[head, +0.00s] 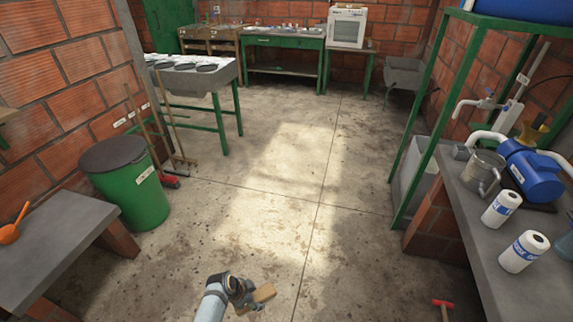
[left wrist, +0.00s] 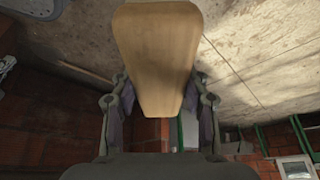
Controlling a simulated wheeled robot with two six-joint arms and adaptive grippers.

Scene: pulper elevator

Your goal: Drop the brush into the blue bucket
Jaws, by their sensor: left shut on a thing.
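My left gripper (head: 246,292) shows at the bottom middle of the head view, above the concrete floor. It is shut on a tan wooden piece, which I take to be the brush (head: 264,293). In the left wrist view the brush (left wrist: 158,45) is a long tan block between the two fingers of the left gripper (left wrist: 160,108), reaching out beyond them. No bristles can be made out. I cannot make out a blue bucket for certain in either view. My right gripper is not in view.
A green bin (head: 132,190) with a dark lid stands at left, behind a grey bench (head: 50,238). A grey counter (head: 520,285) at right holds a blue pump (head: 535,172), a metal jug (head: 484,172) and paper rolls (head: 523,252). The middle floor (head: 270,195) is clear.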

